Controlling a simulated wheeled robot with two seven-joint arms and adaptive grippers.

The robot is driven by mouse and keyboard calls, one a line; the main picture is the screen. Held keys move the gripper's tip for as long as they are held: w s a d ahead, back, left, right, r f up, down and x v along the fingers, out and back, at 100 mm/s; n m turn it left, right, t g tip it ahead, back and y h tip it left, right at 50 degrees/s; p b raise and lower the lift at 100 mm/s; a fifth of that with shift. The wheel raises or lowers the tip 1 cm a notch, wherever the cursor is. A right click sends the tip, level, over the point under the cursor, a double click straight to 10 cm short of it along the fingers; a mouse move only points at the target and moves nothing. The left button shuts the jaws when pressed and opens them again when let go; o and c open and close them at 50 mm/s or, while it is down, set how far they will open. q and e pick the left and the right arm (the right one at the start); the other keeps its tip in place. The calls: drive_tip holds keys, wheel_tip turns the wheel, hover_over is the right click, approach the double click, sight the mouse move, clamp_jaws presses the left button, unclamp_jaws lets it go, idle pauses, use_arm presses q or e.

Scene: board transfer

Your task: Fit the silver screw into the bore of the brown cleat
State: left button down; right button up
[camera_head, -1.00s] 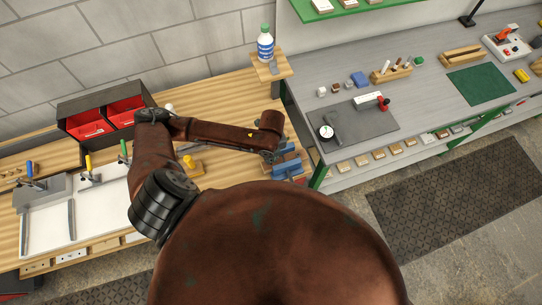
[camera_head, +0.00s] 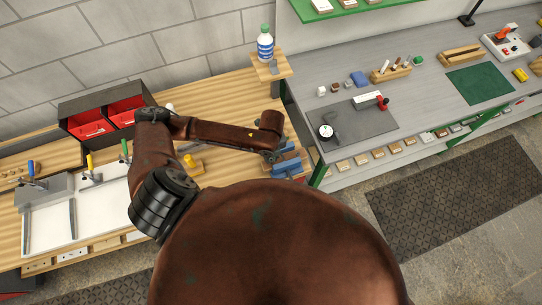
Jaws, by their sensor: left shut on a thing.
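My left gripper (camera_head: 272,156) is small and dark below the end of my brown forearm, at the right end of the wooden bench. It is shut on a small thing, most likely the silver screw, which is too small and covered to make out. Right beside it is a blue vise (camera_head: 287,169) with a brown block between its jaws, which looks like the brown cleat (camera_head: 289,156). The bore does not show, and I cannot tell whether screw and cleat touch. My right gripper is not in view.
Red bins (camera_head: 92,130) stand at the back left of the wooden bench (camera_head: 225,90). A white bottle (camera_head: 265,46) stands on a small shelf behind. A grey workbench (camera_head: 430,95) with tools is at the right.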

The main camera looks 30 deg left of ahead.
use_arm(q)
drive_tip(key=shift+p, duration=0.3)
idle(0.4)
idle(0.6)
drive_tip(key=shift+p, duration=0.35)
drive_tip(key=shift+p, duration=0.3)
drive_tip(key=shift+f, duration=0.45)
